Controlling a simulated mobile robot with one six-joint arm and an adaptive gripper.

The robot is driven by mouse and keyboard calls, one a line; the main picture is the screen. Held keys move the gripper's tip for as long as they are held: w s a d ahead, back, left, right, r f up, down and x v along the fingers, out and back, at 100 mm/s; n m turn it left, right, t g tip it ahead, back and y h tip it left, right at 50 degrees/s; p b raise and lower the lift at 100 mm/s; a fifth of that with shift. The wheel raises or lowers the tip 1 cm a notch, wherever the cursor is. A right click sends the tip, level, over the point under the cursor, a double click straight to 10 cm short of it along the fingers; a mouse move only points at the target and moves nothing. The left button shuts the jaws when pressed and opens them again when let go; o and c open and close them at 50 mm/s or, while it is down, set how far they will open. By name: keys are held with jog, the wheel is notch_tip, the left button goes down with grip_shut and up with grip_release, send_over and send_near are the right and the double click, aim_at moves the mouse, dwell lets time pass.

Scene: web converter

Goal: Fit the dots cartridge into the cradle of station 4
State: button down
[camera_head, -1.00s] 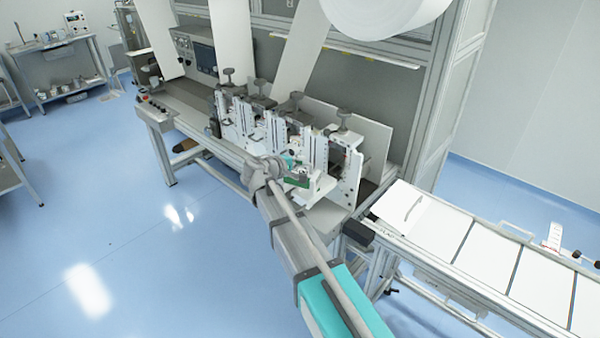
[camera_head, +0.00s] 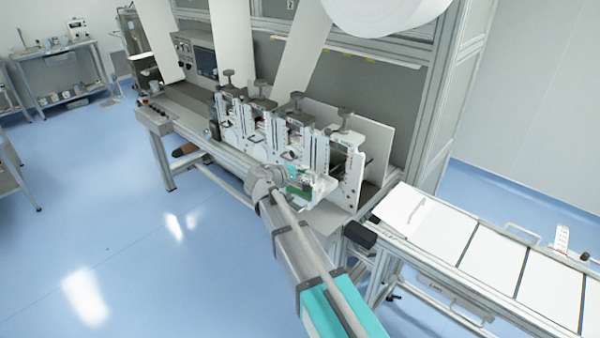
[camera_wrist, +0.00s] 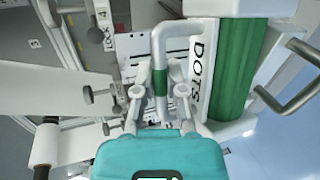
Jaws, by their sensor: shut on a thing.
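The dots cartridge (camera_wrist: 197,75) has a white side plate lettered DOTS, a green roller (camera_wrist: 238,70) and a grey handle with a green band. My gripper (camera_wrist: 160,92) is shut on that handle in the wrist view. In the head view my gripper (camera_head: 290,173) holds the cartridge (camera_head: 300,187) at the front of the rightmost station (camera_head: 346,172) in the row. A label reading 4 (camera_wrist: 35,43) shows at upper left in the wrist view. The cradle is mostly hidden behind the cartridge and gripper; I cannot tell whether they touch.
Several white station frames (camera_head: 262,135) with dark top knobs stand left of the rightmost one. Knobs (camera_wrist: 97,96) protrude left of my fingers. A bent grey handle (camera_wrist: 290,85) lies right of the roller. A conveyor (camera_head: 440,235) stands at the right; the blue floor (camera_head: 130,230) is open.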

jog(key=shift+f, duration=0.2)
jog(key=c, duration=0.7)
grip_release()
jog(key=shift+r, duration=0.2)
jog(key=shift+s+r, duration=0.1)
jog(key=p+v, duration=0.4)
jog(key=v, duration=0.7)
jog(key=shift+s+a, duration=0.25)
jog(key=shift+s, duration=0.05)
